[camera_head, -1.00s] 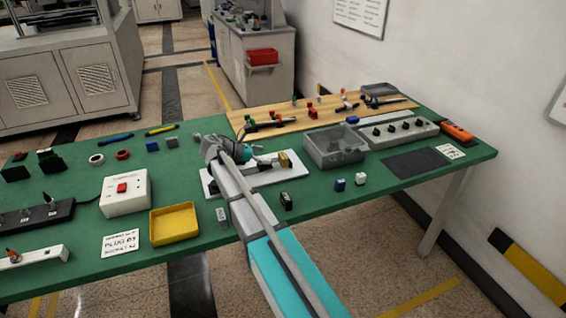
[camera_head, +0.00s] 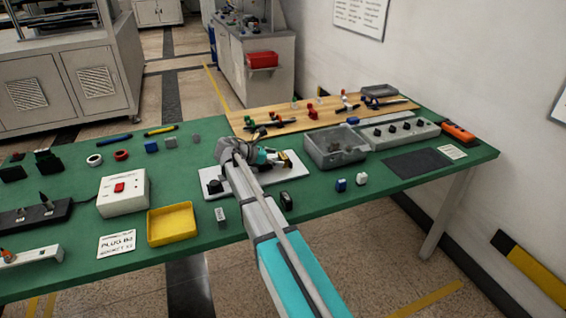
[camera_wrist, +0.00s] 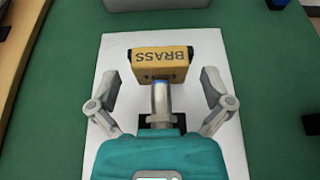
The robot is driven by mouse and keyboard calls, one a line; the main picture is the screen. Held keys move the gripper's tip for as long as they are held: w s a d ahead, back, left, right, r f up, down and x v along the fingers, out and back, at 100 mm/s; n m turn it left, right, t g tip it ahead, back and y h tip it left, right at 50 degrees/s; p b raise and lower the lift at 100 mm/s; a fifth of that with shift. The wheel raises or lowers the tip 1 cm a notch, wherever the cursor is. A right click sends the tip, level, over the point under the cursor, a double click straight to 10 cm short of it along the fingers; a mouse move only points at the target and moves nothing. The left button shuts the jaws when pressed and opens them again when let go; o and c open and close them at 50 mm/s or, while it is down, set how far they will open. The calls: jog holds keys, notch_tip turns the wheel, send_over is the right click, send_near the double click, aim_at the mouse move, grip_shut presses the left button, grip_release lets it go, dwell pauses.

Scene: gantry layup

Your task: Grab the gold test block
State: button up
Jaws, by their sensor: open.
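The gold test block (camera_wrist: 160,66), lettered "BRASS", sits on a white plate (camera_wrist: 112,55) in the wrist view. A short silver cylinder (camera_wrist: 160,100) shows between the block and my teal palm. My gripper (camera_wrist: 160,82) is open, one finger either side, with visible gaps to the block. The fingertips reach about level with the block's near part, and the block's far part extends past them. In the head view the block (camera_head: 287,161) is small and partly covered by my gripper (camera_head: 272,159), over the white plate (camera_head: 298,171).
A grey bin (camera_head: 335,150) stands just right of the plate. A small black block (camera_head: 286,200) and a grey piece (camera_head: 220,215) lie near the front, with a yellow tray (camera_head: 172,225) to the left. A wooden board (camera_head: 245,118) lies behind.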

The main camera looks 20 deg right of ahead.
dwell(0.4)
jog(key=c, duration=1.3)
jog(key=shift+o, duration=0.2)
jog(key=shift+r, duration=0.25)
notch_tip(320, 180, up, 3)
jog(key=p, duration=0.3)
jog(key=s+a+r+p, duration=0.2)
jog(key=s+r+p, duration=0.7)
jog(key=s, duration=0.5)
jog(key=shift+a+r+p, duration=0.15)
jog(key=shift+r+p, duration=0.15)
jog(key=shift+p, duration=0.2)
jog(key=shift+w, duration=0.1)
